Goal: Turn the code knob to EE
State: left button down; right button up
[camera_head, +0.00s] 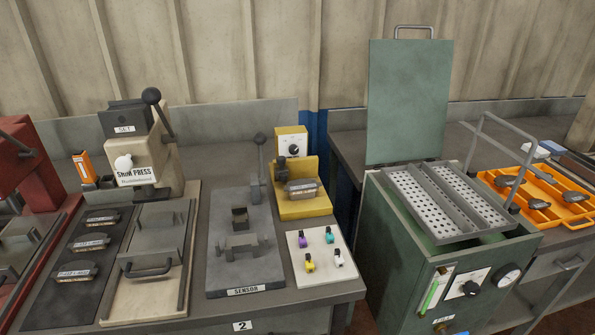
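A yellow device (304,203) stands at the back of the workbench, right of the sensor station. On its upper box a pale dial plate carries a dark round knob (293,150), which looks like the code knob. The markings around it are too small to read, so I cannot tell its setting. Neither of my grippers shows in this view.
The sensor station (240,250) with an upright lever is left of the yellow device. A white board (321,257) with several coloured pieces lies in front. The shim press (150,165) is at left. The green cabinet (400,260) with raised lid and an orange tray (548,212) are at right.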

aim_at(293, 148)
jog(key=i+l+z, duration=0.15)
jog(key=l+z, duration=0.2)
jog(key=i+l+z, duration=0.3)
jog(key=k+l, duration=0.05)
jog(key=k, duration=0.05)
